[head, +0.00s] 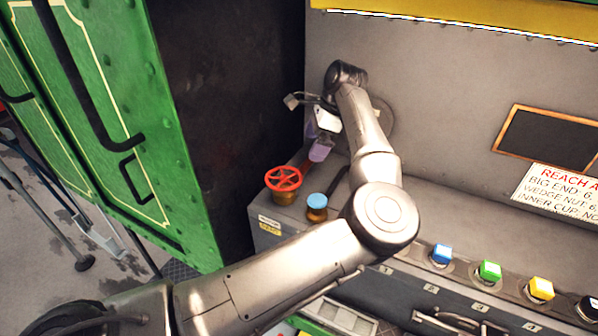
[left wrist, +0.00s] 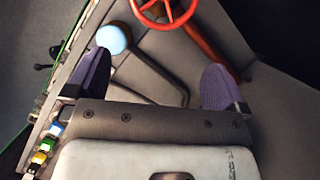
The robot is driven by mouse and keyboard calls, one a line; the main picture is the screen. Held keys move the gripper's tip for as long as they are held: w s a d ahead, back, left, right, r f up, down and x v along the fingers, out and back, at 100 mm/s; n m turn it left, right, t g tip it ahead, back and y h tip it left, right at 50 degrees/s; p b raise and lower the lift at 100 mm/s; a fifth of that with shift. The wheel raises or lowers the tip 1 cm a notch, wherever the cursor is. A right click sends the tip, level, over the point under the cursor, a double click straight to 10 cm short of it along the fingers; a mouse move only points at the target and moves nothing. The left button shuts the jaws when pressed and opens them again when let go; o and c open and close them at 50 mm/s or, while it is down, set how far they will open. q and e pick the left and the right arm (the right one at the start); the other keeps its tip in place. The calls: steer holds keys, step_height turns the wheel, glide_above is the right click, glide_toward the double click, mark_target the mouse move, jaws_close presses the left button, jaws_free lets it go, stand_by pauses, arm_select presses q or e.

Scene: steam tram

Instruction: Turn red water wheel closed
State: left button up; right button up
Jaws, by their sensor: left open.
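The red water wheel (head: 283,178) is a spoked handwheel on a brass valve at the left end of the grey ledge. It also shows at the top of the left wrist view (left wrist: 165,8), partly cut off by the edge. My left gripper (head: 318,152) is just beyond and right of the wheel, above the ledge. In the left wrist view its two purple fingers (left wrist: 155,80) are wide apart with nothing between them. The wheel lies beyond the fingertips, with no visible contact. My right gripper is not in view.
A blue-topped valve (head: 317,203) stands close right of the wheel. A red bar (left wrist: 207,45) runs beside the wheel, near one finger. A green riveted panel (head: 110,100) and dark wall (head: 230,110) stand left. Coloured buttons (head: 490,270) line the front right.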

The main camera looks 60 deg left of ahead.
mark_target(299, 176)
arm_select(q)
steer(key=p+x, duration=0.1)
steer(key=x, duration=0.9)
steer(key=shift+s, duration=0.1)
steer(key=shift+a, duration=0.1)
steer(key=shift+f, duration=0.1)
steer(key=c, duration=0.9)
steer(key=shift+o, duration=0.2)
